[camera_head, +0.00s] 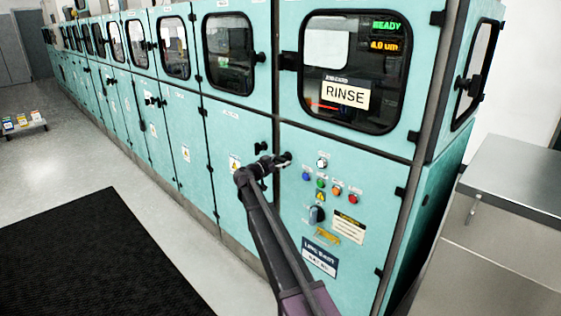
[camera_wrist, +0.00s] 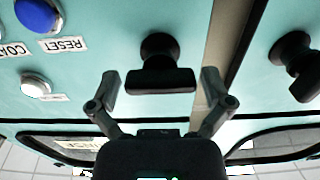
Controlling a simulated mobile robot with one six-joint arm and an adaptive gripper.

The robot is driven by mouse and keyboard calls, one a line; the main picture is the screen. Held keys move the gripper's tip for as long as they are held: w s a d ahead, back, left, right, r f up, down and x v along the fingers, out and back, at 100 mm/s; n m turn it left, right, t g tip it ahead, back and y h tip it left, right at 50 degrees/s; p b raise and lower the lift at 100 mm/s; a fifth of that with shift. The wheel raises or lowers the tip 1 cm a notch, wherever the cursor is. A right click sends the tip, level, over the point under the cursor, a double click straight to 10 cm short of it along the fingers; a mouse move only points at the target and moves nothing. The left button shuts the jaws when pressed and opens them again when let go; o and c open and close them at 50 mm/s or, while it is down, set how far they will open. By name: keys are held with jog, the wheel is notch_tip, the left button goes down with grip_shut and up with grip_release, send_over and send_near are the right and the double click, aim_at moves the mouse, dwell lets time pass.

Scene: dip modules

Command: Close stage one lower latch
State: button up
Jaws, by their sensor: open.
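A black T-shaped latch (camera_wrist: 160,80) on the turquoise lower door shows in the middle of the wrist view, its bar lying across the picture. In the head view the same latch (camera_head: 287,156) is at the upper left of the lower panel below the RINSE window, partly hidden by my gripper. My gripper (camera_head: 279,163) is open at the latch. In the wrist view my gripper (camera_wrist: 160,88) has one finger on each side of the bar, with a gap at both ends. Contact is not visible. No label shows which latch is stage one's.
A second black latch (camera_wrist: 298,62) is close by on the neighbouring door, across a grey seam. A blue reset button (camera_wrist: 38,14) and a white button (camera_wrist: 35,86) are near the left finger. A steel counter (camera_head: 510,230) stands at right. A black mat (camera_head: 90,255) lies on the floor.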

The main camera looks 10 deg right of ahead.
jog(key=c, duration=0.9)
jog(key=shift+n, duration=0.4)
jog(key=n, duration=0.3)
jog(key=shift+n, duration=0.3)
jog(key=n, duration=1.3)
jog(key=shift+n, duration=0.3)
